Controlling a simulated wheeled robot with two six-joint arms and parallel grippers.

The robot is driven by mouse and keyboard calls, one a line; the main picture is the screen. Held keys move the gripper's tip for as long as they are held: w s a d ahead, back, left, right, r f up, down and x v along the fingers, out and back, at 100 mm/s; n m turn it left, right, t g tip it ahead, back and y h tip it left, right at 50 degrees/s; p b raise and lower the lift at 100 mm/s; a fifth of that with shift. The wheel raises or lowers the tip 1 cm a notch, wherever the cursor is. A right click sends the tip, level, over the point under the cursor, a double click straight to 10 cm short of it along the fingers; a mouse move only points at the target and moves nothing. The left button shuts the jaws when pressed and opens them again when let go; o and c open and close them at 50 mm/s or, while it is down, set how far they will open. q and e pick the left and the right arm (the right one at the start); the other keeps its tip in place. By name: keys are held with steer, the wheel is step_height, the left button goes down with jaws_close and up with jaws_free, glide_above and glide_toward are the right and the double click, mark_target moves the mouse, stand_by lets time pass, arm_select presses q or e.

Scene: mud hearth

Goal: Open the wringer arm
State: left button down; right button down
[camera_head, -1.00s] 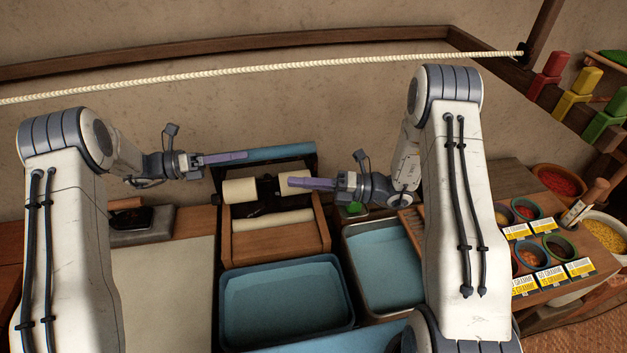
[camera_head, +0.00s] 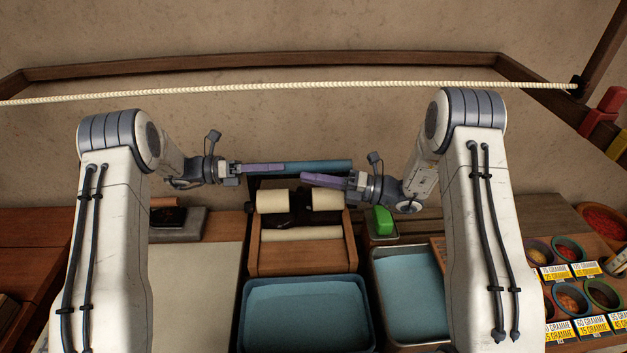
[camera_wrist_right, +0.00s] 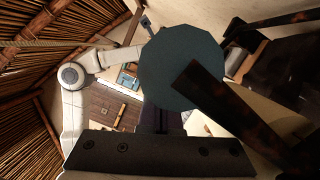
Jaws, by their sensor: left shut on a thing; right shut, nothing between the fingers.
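The wringer is a wooden frame (camera_head: 300,259) with cream rollers (camera_head: 274,201) and a dark part between the upper ones. A blue cylindrical bar (camera_head: 325,166) runs across its top at the back. My left gripper (camera_head: 282,167) comes in from the left, its purple fingers shut on the blue bar near its left half. My right gripper (camera_head: 304,177) is shut and empty, pointing left, in front of the bar and above the rollers. In the right wrist view a round blue-grey end face (camera_wrist_right: 180,68), probably the bar's end, hides much of the fingers.
A blue basin (camera_head: 305,315) stands in front of the wringer. A metal tray with blue water (camera_head: 410,290) and a green block (camera_head: 383,221) are to its right. Spice bowls (camera_head: 568,250) stand far right. A rope (camera_head: 300,91) stretches across the wall above the arms.

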arm_select(q)
steer(key=shift+s+d, duration=0.1)
steer(key=shift+s, duration=0.1)
steer(key=c, duration=0.6)
jaws_free()
steer(key=shift+s, duration=0.1)
steer(key=shift+o, duration=0.4)
